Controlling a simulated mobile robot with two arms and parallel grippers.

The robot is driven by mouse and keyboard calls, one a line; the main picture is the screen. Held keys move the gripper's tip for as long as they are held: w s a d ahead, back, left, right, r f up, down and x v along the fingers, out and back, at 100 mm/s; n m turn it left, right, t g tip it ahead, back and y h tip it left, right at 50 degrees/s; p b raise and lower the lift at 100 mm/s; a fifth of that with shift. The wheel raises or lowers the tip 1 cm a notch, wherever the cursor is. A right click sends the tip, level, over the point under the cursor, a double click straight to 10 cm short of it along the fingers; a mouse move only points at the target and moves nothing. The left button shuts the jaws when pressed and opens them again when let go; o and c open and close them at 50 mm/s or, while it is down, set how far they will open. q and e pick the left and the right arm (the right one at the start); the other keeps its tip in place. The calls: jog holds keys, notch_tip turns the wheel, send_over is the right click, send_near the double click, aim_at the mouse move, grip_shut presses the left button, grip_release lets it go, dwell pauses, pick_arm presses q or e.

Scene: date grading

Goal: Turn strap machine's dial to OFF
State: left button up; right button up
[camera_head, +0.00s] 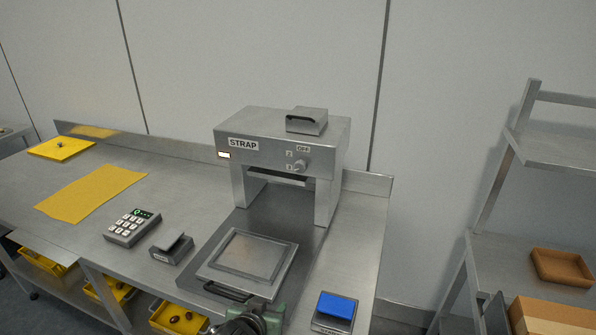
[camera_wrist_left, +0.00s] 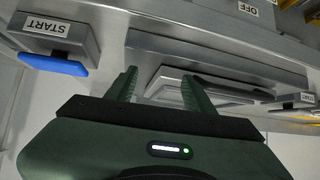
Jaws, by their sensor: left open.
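The strap machine (camera_head: 262,130) stands at the back of the steel bench, with a STRAP label on its front. Its round grey dial (camera_head: 300,166) is on the right of the front face, with an OFF label above and small number labels to the left. The dial's pointer is too small to read surely. A small lamp (camera_head: 223,155) glows at the front left. My left gripper (camera_head: 257,316) is at the bottom edge, in front of and below the machine, well apart from the dial. In the left wrist view its green fingers (camera_wrist_left: 160,88) are apart with nothing between them.
A framed plate (camera_head: 213,262) with a dark handle lies before the machine. A blue-topped block (camera_head: 337,306) is to the right. A keypad (camera_head: 133,227) and small grey block (camera_head: 172,248) are left. A shelf rack (camera_head: 545,150) stands far right.

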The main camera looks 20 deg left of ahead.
pick_arm(q)
jog(key=w+r+n+t, duration=0.1)
jog(key=w+r+t, duration=0.4)
jog(key=w+r, duration=0.75)
jog(key=t+h, duration=0.2)
jog(key=t, duration=0.1)
send_near(300, 169)
jog(key=w, duration=0.1)
jog(key=w+p, duration=0.1)
jog(key=w, duration=0.2)
jog(key=w+p, duration=0.1)
jog(key=w, duration=0.2)
jog(key=shift+d+r, duration=0.1)
jog(key=shift+d, duration=0.1)
jog(key=shift+w, duration=0.75)
grip_shut()
